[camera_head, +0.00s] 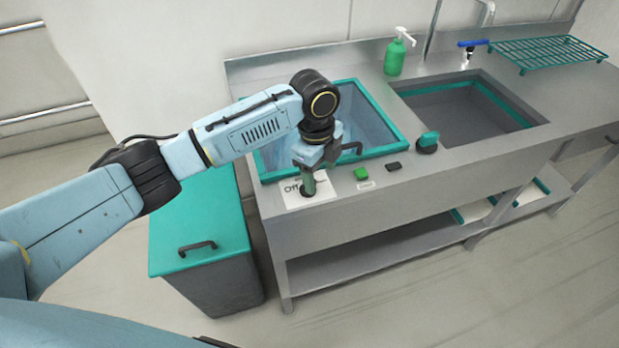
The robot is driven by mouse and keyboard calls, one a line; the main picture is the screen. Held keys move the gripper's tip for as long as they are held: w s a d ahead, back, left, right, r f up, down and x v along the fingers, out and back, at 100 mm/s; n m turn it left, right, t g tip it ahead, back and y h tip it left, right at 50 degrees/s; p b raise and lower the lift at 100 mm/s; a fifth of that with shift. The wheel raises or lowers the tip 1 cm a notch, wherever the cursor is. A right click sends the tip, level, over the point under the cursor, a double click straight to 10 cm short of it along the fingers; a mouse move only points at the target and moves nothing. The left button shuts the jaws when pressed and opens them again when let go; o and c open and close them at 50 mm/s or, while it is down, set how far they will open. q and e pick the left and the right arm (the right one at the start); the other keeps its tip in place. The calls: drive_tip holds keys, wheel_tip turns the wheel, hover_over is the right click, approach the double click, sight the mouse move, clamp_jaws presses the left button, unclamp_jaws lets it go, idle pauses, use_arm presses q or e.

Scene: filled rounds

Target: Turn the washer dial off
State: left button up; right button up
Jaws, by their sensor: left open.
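The washer dial (308,182) is a green knob on a dark base at the front left of the steel counter. It stands on a white label plate (291,188) with dark lettering, partly hidden, that seems to read OFF. My left gripper (314,163) points down directly over the dial, with its open fingers at the knob's top. I cannot tell whether they touch it. The dial's upper part and pointing direction are hidden by the gripper. My right gripper is not in view.
Behind the gripper is a teal-framed glass lid (375,128) with a dark handle. A green button (361,174), a black switch (394,166) and another teal knob (428,140) sit to the right. A sink (530,112), soap bottle (395,55) and teal-lidded bin (200,225) stand around.

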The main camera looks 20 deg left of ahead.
use_arm(q)
drive_tip(key=w+a+r+m+y, duration=0.1)
drive_tip(key=w+a+r, duration=0.2)
drive_tip(key=r, duration=0.2)
wheel_tip(320, 180, down, 13)
drive_tip(key=shift+a, duration=0.15)
drive_tip(key=shift+c, duration=0.3)
drive_tip(key=c, duration=0.9)
